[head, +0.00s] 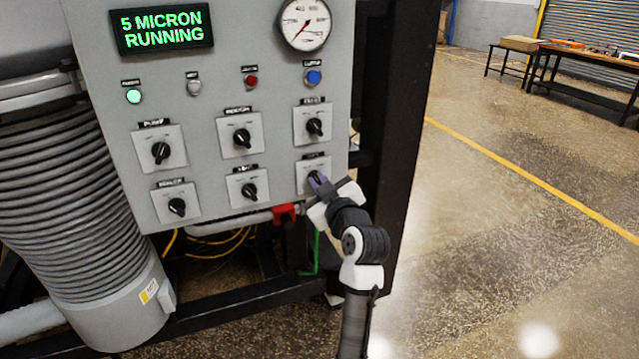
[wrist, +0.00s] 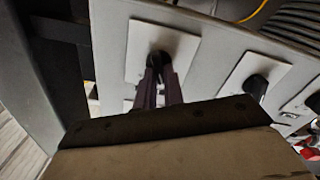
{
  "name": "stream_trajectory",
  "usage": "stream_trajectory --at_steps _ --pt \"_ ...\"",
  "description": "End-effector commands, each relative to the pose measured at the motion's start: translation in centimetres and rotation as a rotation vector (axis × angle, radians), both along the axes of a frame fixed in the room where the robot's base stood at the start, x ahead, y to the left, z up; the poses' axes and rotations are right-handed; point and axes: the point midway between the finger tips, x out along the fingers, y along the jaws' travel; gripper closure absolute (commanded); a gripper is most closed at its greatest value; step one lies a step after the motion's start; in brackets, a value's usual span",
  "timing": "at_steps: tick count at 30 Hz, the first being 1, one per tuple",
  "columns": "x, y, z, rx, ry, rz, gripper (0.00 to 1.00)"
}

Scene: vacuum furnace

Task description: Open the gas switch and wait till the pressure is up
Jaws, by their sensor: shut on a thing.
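The grey control panel (head: 225,75) carries several black rotary switches on light square plates. My gripper (head: 317,178) is at the bottom-right switch, with its fingers closed around the black knob. In the wrist view, the fingers (wrist: 161,80) reach up to this knob (wrist: 158,58), which is partly hidden between them. The label above this switch is too small to read. The green display (head: 162,27) reads "5 MICRON RUNNING". The round pressure gauge (head: 305,22) at the panel's top right has a red needle pointing to the lower left.
A lit green lamp (head: 134,97), a red button (head: 251,81) and a blue button (head: 313,77) sit above the switches. A ribbed grey hose (head: 55,190) stands at left. A dark frame post (head: 395,120) is right of the panel. Open floor lies further right.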

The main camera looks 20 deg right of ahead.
Motion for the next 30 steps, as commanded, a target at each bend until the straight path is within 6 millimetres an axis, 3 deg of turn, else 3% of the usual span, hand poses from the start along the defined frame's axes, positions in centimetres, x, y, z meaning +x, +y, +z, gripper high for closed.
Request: stream_trajectory --at_steps 30 --pt "0.01 -0.47 0.06 0.84 0.03 -0.001 1.0"
